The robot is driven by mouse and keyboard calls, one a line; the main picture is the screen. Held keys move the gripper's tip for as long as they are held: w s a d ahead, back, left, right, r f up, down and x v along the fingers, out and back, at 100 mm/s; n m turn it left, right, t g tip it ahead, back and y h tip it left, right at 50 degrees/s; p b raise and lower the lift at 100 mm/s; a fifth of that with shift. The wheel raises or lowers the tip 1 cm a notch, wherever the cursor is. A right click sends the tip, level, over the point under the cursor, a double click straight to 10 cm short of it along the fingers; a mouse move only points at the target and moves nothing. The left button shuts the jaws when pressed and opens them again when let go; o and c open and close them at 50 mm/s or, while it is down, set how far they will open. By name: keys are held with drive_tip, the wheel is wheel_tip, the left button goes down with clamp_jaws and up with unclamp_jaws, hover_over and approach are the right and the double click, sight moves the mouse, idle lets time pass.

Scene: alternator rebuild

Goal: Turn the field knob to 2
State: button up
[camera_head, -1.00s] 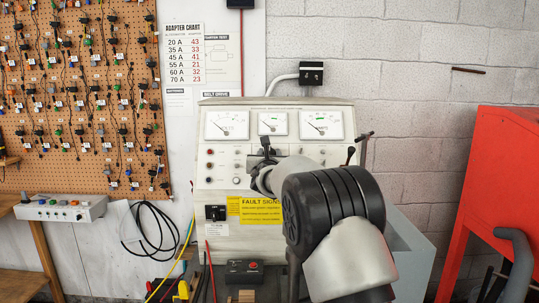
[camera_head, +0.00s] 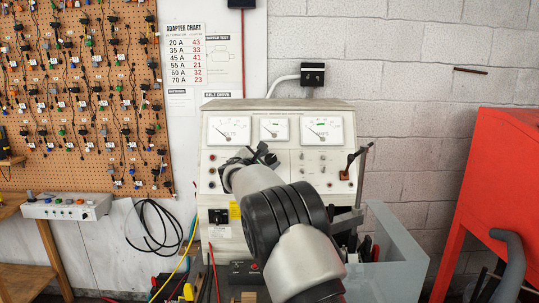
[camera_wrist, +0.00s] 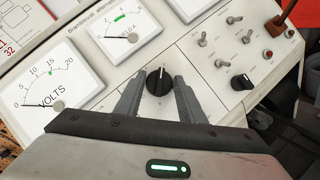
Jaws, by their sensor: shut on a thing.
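A black knob (camera_wrist: 159,84) with a white pointer line sits on the pale tester panel (camera_wrist: 212,60), below the middle meter. In the wrist view its pointer aims toward the top of the picture. My gripper (camera_wrist: 158,88) is shut on this knob, one grey finger on each side. No number scale around the knob is readable, so I cannot tell its setting. In the head view my gripper (camera_head: 262,155) is at the panel below the meters, and my arm hides the knob and the panel's lower middle.
A second black knob (camera_wrist: 241,82) and several toggle switches (camera_wrist: 221,63) lie to the right. The volts meter (camera_wrist: 45,80) needle rests near 0. A red cabinet (camera_head: 492,190) stands at right; a grey bin (camera_head: 385,260) is beside the tester.

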drive_tip(key=shift+r+m+g+p, duration=0.1)
drive_tip(key=shift+m+g+p, duration=0.3)
drive_tip(key=shift+m, duration=0.3)
drive_tip(key=shift+h, duration=0.4)
drive_tip(key=o, duration=1.1)
drive_tip(key=shift+c, duration=0.2)
drive_tip(key=shift+a, duration=0.1)
drive_tip(key=b+v, duration=0.3)
drive_tip(key=v, duration=1.4)
drive_tip(key=shift+s+b, duration=0.25)
drive_tip(key=shift+b, duration=0.1)
